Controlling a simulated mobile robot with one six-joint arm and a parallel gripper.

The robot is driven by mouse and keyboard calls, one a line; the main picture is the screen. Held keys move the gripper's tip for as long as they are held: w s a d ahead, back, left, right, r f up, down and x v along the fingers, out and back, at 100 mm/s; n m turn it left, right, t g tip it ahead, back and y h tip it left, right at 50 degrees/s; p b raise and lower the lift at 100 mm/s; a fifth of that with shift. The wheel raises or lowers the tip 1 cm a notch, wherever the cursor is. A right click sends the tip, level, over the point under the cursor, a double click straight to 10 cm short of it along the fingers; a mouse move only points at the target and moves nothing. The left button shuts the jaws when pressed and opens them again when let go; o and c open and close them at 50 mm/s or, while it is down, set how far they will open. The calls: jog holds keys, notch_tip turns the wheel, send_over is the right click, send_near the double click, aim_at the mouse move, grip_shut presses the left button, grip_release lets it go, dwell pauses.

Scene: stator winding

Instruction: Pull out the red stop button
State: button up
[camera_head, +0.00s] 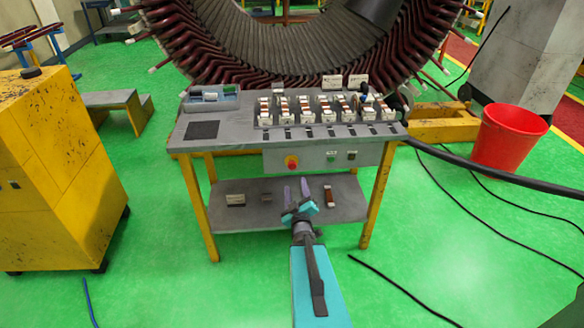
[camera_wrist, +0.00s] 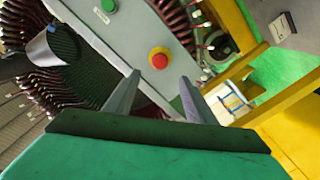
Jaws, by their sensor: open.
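The red stop button (camera_head: 292,162) sits on a yellow round base on the grey front panel (camera_head: 313,160) of the workbench. In the wrist view the red button (camera_wrist: 159,61) shows ahead of my gripper, a little above the middle, with the panel (camera_wrist: 125,47) running diagonally. My gripper (camera_head: 295,188) is below the panel in the head view, in front of the lower shelf. In the wrist view its two fingers (camera_wrist: 158,92) are spread apart with nothing between them. The button lies beyond the fingertips and is not touched.
A green button (camera_head: 331,156) and a dark knob (camera_head: 351,154) are on the same panel. Rows of coils (camera_head: 325,108) stand on the bench top. The lower shelf (camera_head: 265,213) carries small parts. A yellow cabinet (camera_head: 45,165) is left, a red bucket (camera_head: 508,138) right. Cables cross the green floor.

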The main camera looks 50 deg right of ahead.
jog(key=shift+w+d+f+b, duration=0.1)
jog(key=shift+w+d+b, duration=0.1)
jog(key=shift+b, duration=0.15)
jog(key=b, duration=0.8)
send_near(292, 167)
jog(key=x, duration=0.2)
jog(key=shift+w+d+f, duration=0.25)
jog(key=shift+w, duration=0.05)
jog(key=b+x, duration=0.1)
jog(key=b, duration=0.5)
jog(key=shift+w+d, duration=0.15)
jog(key=shift+w, duration=0.2)
jog(key=b, duration=0.6)
jog(key=shift+w+d+r, duration=0.1)
jog(key=shift+w+d, duration=0.1)
jog(key=shift+d, duration=0.2)
jog(key=shift+w+d+r, duration=0.1)
jog(key=shift+w+d, duration=0.2)
jog(key=shift+w, duration=0.05)
jog(key=shift+x, duration=2.2)
